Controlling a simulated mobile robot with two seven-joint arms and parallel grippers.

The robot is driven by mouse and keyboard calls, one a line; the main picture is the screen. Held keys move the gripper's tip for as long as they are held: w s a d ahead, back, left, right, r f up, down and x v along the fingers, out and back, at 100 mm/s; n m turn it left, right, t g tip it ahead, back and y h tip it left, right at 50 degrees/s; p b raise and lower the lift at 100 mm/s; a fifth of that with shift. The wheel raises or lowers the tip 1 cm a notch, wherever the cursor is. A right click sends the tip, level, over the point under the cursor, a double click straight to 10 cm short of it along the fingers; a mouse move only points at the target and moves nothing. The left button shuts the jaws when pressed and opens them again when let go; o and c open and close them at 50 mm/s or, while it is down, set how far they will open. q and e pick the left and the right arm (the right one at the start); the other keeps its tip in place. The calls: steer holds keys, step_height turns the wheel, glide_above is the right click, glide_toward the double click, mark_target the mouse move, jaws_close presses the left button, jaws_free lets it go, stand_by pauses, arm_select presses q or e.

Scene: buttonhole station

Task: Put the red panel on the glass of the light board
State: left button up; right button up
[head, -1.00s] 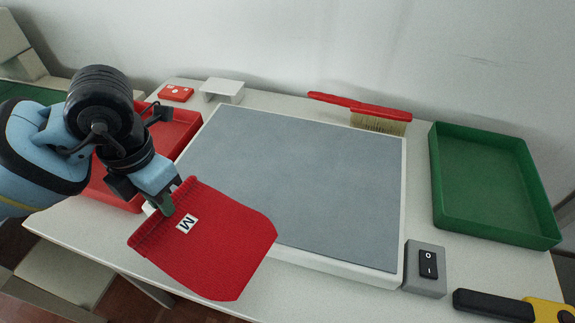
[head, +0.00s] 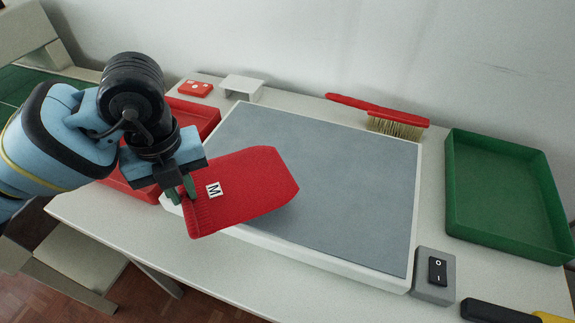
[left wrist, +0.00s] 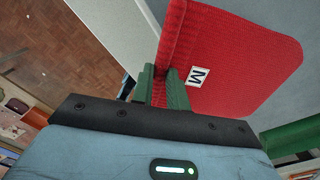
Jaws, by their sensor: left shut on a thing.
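The red panel (head: 250,187) is a ribbed red knit piece with a white label marked M. My left gripper (head: 181,189) is shut on its left edge, near the label. The panel also fills the upper right of the left wrist view (left wrist: 235,62), with the green fingertips (left wrist: 160,85) closed on its edge. The light board (head: 412,283) is a white-framed slab with a grey glass (head: 345,180). The panel is held over the glass's left front part, its left end past the board's front left edge. A shadow lies beside it on the glass. My right gripper is not in view.
A red tray (head: 200,112) stands left of the board, partly behind my left arm. A green tray (head: 510,195) stands to the right. A red-handled brush (head: 395,122) lies behind the board. A grey switch box (head: 434,275) sits at its front right corner. Most of the glass is bare.

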mark_target(261, 163)
arm_select(q)
steer(key=w+d, duration=0.3)
steer(key=w+d+f, duration=0.1)
steer(key=w+d, duration=0.1)
steer(key=d, duration=0.2)
steer(key=w+d, duration=0.3)
steer(key=d, duration=0.1)
steer(key=shift+w+d+f, duration=0.15)
steer(key=shift+w+d, duration=0.05)
steer(key=shift+w, duration=0.15)
steer(key=shift+d, duration=0.1)
steer(key=shift+w+d, duration=0.2)
steer(key=shift+f+p, duration=0.3)
steer(key=shift+f, duration=1.5)
steer(key=shift+f, duration=0.15)
steer(key=o, duration=0.8)
